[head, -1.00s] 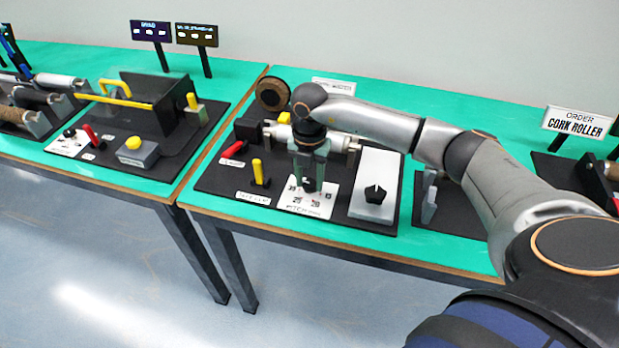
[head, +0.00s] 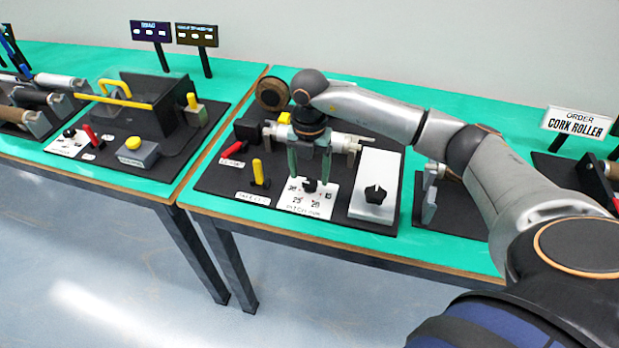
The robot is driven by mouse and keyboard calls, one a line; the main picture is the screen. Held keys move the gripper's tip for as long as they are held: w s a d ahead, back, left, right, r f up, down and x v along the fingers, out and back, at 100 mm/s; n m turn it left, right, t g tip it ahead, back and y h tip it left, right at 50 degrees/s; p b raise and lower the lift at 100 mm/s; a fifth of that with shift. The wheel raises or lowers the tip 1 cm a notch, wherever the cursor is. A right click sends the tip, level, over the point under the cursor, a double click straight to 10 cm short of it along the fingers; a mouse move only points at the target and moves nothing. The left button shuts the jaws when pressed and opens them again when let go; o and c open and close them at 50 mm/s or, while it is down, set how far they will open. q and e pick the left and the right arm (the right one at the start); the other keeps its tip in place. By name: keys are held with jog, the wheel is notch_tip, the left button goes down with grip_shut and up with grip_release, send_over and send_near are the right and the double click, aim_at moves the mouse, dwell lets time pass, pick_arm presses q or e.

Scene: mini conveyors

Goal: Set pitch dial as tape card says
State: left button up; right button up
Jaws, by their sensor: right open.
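The pitch dial is a small black knob (head: 310,186) on a white plate (head: 298,208) with printed numbers around it and a "PITCH" label along the front edge. The knob's exact pointing is too small to tell. My right gripper (head: 309,176) is open, pointing down, its two greenish fingers apart just above and behind the knob. I cannot tell if they touch it. A white card behind my right arm is almost wholly hidden, so its text cannot be read. My left gripper is not in view.
A roller lies behind the gripper. An "ORDER CORK ROLLER" sign (head: 578,123) stands at right.

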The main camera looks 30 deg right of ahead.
aim_at(309, 185)
notch_tip(309, 185, up, 10)
dwell(0.3)
jog(key=shift+f, duration=0.1)
dwell(0.3)
